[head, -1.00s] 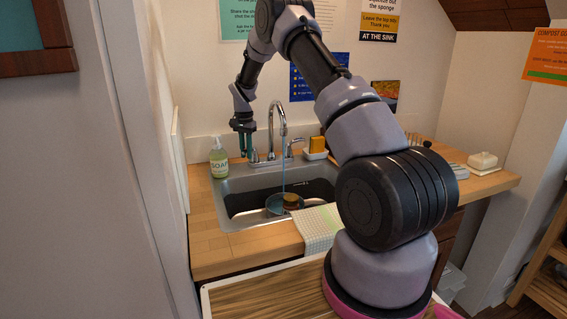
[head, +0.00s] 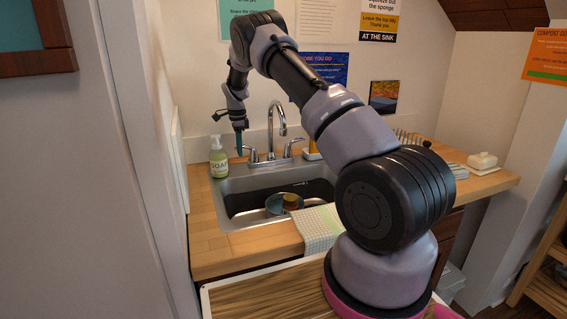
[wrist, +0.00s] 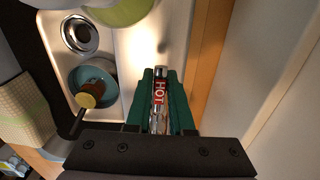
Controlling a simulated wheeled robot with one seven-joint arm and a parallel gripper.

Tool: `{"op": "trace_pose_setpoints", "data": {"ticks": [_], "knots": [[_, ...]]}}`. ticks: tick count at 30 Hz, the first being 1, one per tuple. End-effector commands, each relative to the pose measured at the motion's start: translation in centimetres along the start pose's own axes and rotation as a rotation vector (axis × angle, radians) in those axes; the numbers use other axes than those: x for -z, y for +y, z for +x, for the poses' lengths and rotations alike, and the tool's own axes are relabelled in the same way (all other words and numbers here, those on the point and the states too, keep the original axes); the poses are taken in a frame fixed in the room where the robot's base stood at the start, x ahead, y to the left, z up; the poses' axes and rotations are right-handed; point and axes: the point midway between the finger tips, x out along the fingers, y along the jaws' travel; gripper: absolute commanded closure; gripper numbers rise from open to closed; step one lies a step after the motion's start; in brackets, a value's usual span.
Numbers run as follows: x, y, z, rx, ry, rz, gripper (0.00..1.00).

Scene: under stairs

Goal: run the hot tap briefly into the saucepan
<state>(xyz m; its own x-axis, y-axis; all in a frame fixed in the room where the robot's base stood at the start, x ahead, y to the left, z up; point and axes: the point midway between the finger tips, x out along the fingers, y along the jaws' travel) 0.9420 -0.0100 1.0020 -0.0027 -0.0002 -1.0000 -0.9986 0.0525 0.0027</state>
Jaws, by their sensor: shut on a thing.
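The saucepan (head: 277,205) sits in the sink below the spout, with a bluish inside. It also shows in the wrist view (wrist: 107,71), with a brown, yellow-topped thing (wrist: 87,99) over part of it. The chrome tap (head: 282,120) stands behind the sink, and no stream shows from its spout. My gripper (head: 239,147) is at the left tap handle. In the wrist view its green fingers (wrist: 160,80) are shut on the chrome lever marked HOT (wrist: 159,93). The right tap handle (head: 293,146) is free.
The soap bottle (head: 218,158) stands close left of my gripper. A checked cloth (head: 319,226) hangs over the sink's front edge. The steel sink (head: 229,187) is set in a wooden counter (head: 203,232). A butter dish (head: 483,161) is far right.

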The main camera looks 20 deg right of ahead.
Motion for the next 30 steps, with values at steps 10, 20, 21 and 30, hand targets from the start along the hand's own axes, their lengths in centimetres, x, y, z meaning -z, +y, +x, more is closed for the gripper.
{"op": "trace_pose_setpoints", "data": {"ticks": [10,20,21,30], "knots": [[0.0,-0.2,-0.1,0.007,0.0,-0.005,0.0],[0.0,-0.1,-0.9,0.005,-0.001,-0.006,0.0],[0.0,-0.1,-1.4,0.006,-0.001,-0.006,0.0],[-0.1,-0.1,-5.0,0.006,0.0,-0.006,0.0]]}}
